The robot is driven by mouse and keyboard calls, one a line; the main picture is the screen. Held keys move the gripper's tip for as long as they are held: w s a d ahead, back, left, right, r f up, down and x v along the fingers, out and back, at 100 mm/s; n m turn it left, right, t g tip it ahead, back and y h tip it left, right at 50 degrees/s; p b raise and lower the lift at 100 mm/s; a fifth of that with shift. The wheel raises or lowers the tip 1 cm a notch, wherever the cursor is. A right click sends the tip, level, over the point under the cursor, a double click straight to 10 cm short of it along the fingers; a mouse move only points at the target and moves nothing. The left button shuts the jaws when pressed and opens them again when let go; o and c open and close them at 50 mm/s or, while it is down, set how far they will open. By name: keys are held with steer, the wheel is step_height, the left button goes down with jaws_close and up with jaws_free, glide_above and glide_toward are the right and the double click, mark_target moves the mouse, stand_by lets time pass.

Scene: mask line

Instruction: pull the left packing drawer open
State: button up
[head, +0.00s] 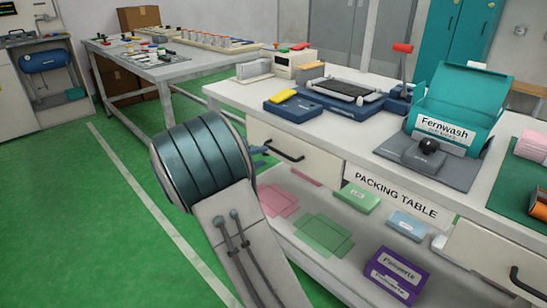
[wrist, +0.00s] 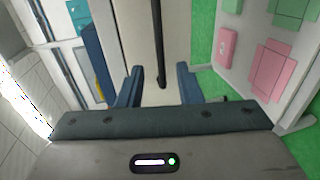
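The left packing drawer (head: 318,165) has a pale front under the left part of the packing table (head: 235,95). Its front looks flush with the table, so the drawer appears shut. Its dark bar handle (head: 283,152) shows in the head view and runs upright in the wrist view (wrist: 159,40). My gripper (wrist: 159,82) is open, with one blue finger on each side of the handle's line. The handle's near end shows between the fingertips; I cannot tell whether they touch it. In the head view my arm hides most of the gripper; blue finger parts (head: 258,151) show by the handle.
The tabletop holds a yellow item (head: 283,96) on a blue tray, a dark device (head: 350,90) and a teal Fernwash box (head: 455,105). The lower shelf holds a purple box (head: 396,276). A right drawer (head: 490,255) is at the edge. Green floor lies clear at left.

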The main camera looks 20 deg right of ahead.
mark_target(277, 152)
steer(key=b+x, duration=0.1)
steer(key=x, duration=0.5)
steer(key=shift+d, duration=0.25)
steer(key=shift+w, duration=0.1)
jaws_close()
steer(key=shift+a+f, duration=0.1)
steer(key=shift+a, duration=0.05)
